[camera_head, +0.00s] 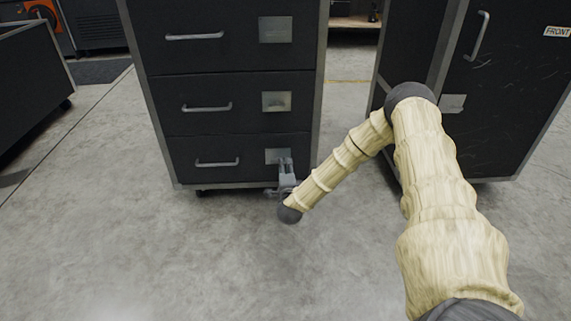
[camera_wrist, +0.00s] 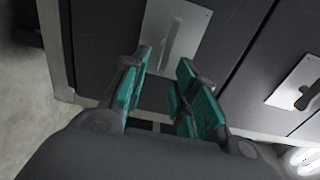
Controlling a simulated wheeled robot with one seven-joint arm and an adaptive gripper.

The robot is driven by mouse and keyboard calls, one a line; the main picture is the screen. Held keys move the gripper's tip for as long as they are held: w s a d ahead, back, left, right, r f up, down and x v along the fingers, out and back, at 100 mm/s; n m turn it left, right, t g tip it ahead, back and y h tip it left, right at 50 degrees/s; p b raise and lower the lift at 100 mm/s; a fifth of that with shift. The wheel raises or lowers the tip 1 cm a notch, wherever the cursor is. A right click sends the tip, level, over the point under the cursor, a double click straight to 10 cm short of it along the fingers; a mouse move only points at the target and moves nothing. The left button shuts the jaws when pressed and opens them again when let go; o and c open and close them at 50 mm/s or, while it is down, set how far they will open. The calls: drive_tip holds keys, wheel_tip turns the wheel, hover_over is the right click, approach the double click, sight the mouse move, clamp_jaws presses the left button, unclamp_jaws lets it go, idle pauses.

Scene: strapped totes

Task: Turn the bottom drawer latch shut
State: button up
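The bottom drawer (camera_head: 212,160) of the dark cabinet looks closed, with a bar handle (camera_head: 217,163) on its front. Its metal latch plate (camera_head: 271,155) is at the drawer's right end, partly hidden by my gripper (camera_head: 286,165). In the wrist view a latch plate (camera_wrist: 195,22) with a slim lever (camera_wrist: 173,42) lies just beyond my fingertips. My gripper (camera_wrist: 164,62) is open, with its teal-padded fingers apart and nothing clearly between them. The lever lines up with the gap; I cannot tell whether a finger touches it.
A second latch plate (camera_wrist: 296,88) shows at the right of the wrist view. The middle drawer (camera_head: 190,105) and top drawer (camera_head: 190,38) look closed above. Another dark cabinet (camera_head: 520,90) stands to the right, close to my arm. The concrete floor (camera_head: 150,250) in front is clear.

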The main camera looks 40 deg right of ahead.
drive_tip(key=v, duration=0.8)
drive_tip(key=shift+s, duration=0.35)
drive_tip(key=shift+a, duration=0.1)
drive_tip(key=s+a+f+n+g+y+p, duration=0.1)
drive_tip(key=s+a+f+n+g+y, duration=0.2)
drive_tip(key=a, duration=0.4)
drive_tip(key=s+a+f+n+y+p, duration=0.1)
drive_tip(key=s+a+f+n+y, duration=0.3)
drive_tip(key=a, duration=0.4)
drive_tip(key=s+a+f+n+g+y+p, duration=0.1)
drive_tip(key=s+a+f+n+g+y, duration=0.15)
drive_tip(key=s+a+f+n, duration=0.35)
drive_tip(key=s+a+f+n+g+y+p, duration=0.15)
drive_tip(key=s+a+n+g, duration=0.35)
drive_tip(key=s, duration=0.7)
drive_tip(key=s+r+n+g+h+p, duration=0.15)
drive_tip(key=s+n+g, duration=0.3)
drive_tip(key=s, duration=1.05)
wheel_tip(320, 180, up, 39)
drive_tip(key=s+d+n+p, duration=0.1)
drive_tip(key=p, duration=3.7)
drive_tip(key=shift+s, duration=0.35)
